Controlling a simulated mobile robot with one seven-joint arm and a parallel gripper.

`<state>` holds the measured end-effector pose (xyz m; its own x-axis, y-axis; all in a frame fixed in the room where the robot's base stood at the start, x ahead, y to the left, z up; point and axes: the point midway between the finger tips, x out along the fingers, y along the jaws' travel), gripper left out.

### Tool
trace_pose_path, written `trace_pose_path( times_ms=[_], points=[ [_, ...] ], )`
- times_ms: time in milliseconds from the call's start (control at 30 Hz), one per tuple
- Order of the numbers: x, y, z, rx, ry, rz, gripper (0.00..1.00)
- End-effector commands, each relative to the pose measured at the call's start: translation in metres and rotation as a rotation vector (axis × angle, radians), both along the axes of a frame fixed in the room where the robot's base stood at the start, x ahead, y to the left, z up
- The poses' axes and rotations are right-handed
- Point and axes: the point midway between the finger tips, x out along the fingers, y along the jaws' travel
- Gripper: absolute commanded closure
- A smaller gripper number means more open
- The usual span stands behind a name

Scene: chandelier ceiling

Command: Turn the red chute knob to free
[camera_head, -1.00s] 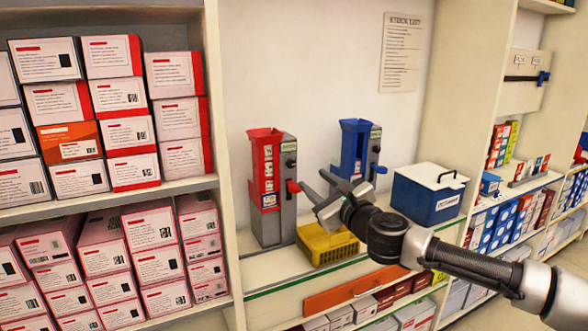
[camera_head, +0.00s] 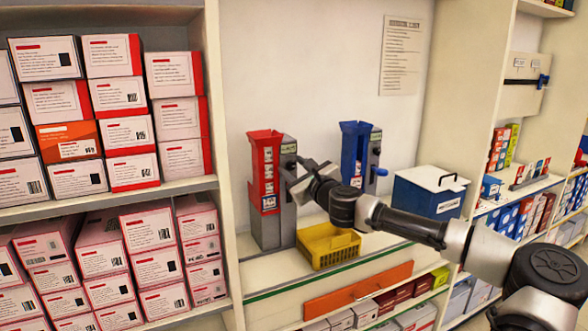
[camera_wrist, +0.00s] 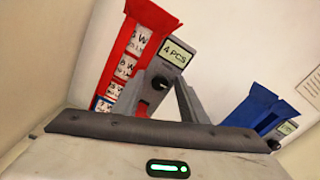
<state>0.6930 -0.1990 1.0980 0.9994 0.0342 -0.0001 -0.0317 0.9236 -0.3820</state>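The red chute (camera_head: 264,172) stands upright on the shelf, joined to a grey housing (camera_head: 270,228). It also shows tilted in the wrist view (camera_wrist: 137,50). Its grey front carries a "4 PCS" display (camera_wrist: 176,52) and a round black knob (camera_wrist: 160,83) below it. Contact cannot be told.
A yellow basket (camera_head: 328,246) stands in front of the chute, below my gripper. A blue chute (camera_head: 353,150) with a blue knob is to the right. A blue box with white lid (camera_head: 425,200) stands further right. Stacked cartons (camera_head: 100,110) fill the left shelves.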

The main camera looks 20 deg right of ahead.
Motion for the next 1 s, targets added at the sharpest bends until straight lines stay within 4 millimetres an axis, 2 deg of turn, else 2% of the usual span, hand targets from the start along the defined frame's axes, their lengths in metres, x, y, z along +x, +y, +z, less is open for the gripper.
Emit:
trace_pose_path(
  times_ms=[67, 200, 267, 300, 667, 1000],
  points=[
    [-0.0002, 0.0, 0.0, 0.0, 0.0, 0.0, 0.64],
    [-0.0003, 0.0, 0.0, 0.0, 0.0, 0.0, 0.88],
    [-0.0003, 0.0, 0.0, 0.0, 0.0, 0.0, 0.98],
    [-0.0004, 0.0, 0.0, 0.0, 0.0, 0.0, 1.0],
    [-0.0005, 0.0003, -0.0008, -0.067, -0.002, 0.0, 1.0],
    [-0.0005, 0.0011, -0.0026, -0.321, -0.01, 0.0, 1.0]
  ],
)
